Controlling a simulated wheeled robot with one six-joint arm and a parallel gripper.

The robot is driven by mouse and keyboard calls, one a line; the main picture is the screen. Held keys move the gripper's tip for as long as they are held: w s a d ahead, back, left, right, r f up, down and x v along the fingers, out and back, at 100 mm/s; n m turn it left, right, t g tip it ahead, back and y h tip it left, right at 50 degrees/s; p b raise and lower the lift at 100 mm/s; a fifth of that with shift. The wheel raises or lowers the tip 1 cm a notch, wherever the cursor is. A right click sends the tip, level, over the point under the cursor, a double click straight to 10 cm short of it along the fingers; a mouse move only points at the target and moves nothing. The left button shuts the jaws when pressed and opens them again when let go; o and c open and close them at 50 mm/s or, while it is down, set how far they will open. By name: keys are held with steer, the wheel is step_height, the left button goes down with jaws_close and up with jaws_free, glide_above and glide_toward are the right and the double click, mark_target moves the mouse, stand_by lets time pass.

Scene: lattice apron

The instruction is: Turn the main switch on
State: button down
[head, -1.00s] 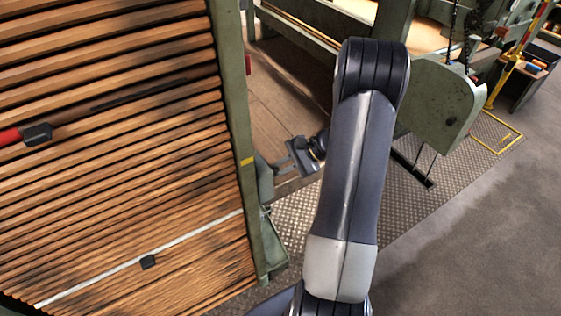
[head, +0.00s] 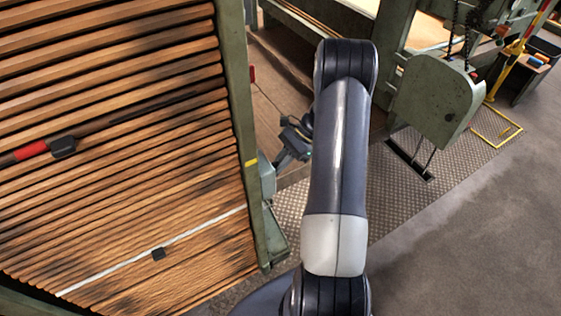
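A small grey-green box (head: 267,178) is fixed to the green post beside the wooden slats in the head view. It may carry the main switch, but no lever or handle can be made out on it. My gripper (head: 284,155) is small and dark, partly behind my arm, just up and right of that box. It appears close to the box but apart from it in the picture. Its fingers are too small and partly hidden, so I cannot tell whether it is open or shut.
The green post (head: 245,130) edges the wooden slat lattice (head: 110,130) on the left. A green machine housing (head: 436,98) stands right of my arm. Checkered floor plate (head: 350,200) lies below, with open grey floor (head: 460,240) at the right. A yellow floor frame (head: 497,130) lies beyond.

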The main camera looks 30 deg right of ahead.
stand_by(0.3)
steer(key=c, duration=1.5)
jaws_free()
steer(key=shift+o, duration=0.2)
steer(key=b+v, duration=0.2)
steer(key=v, duration=0.8)
steer(key=shift+d+r, duration=0.25)
steer(key=shift+d, duration=0.05)
steer(key=p+x, duration=0.1)
steer(key=x, duration=0.9)
steer(key=shift+a+f+p, duration=0.3)
steer(key=shift+p, duration=0.05)
